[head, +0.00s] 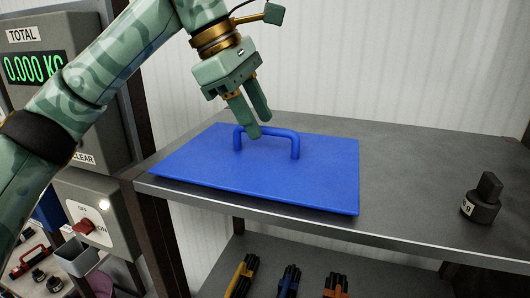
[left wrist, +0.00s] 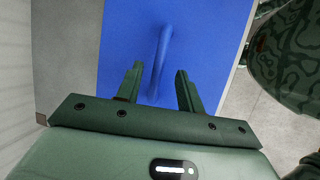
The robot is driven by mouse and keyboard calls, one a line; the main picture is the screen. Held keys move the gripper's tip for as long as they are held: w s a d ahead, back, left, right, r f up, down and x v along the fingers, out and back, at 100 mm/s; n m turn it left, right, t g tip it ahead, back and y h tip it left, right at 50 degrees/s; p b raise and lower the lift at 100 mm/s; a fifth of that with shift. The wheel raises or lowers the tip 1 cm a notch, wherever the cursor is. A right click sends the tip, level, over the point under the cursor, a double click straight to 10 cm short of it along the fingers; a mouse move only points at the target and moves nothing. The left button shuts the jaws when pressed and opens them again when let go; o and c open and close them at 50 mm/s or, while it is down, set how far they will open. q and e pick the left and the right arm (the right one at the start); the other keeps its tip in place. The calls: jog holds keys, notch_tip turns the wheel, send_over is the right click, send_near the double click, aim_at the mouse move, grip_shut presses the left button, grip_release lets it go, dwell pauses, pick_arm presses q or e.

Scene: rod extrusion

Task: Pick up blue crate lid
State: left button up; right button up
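The blue crate lid (head: 230,170) lies flat on a grey metal shelf, with its raised blue handle (head: 270,131) on top. It also shows in the left wrist view (left wrist: 215,50), with the handle (left wrist: 162,55) running lengthwise between the fingers. My left gripper (head: 258,128) is open, pointing down at the left part of the handle. In the left wrist view its fingers (left wrist: 157,88) stand apart on either side of the handle's near end; I cannot tell whether they touch it. My right gripper is in neither view.
The grey shelf (head: 420,170) has free room right of the lid. A dark weight (head: 482,200) stands near its right end. Bundles of rods (head: 290,280) lie on a lower shelf. A scale display (head: 35,68) and a switch box (head: 90,212) stand at left.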

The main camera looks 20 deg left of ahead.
aim_at(266, 130)
pick_arm(q)
jog(key=shift+p+x, duration=0.35)
jog(key=shift+x, duration=1.5)
jog(key=shift+r, duration=0.15)
grip_shut()
jog(key=shift+w, duration=0.1)
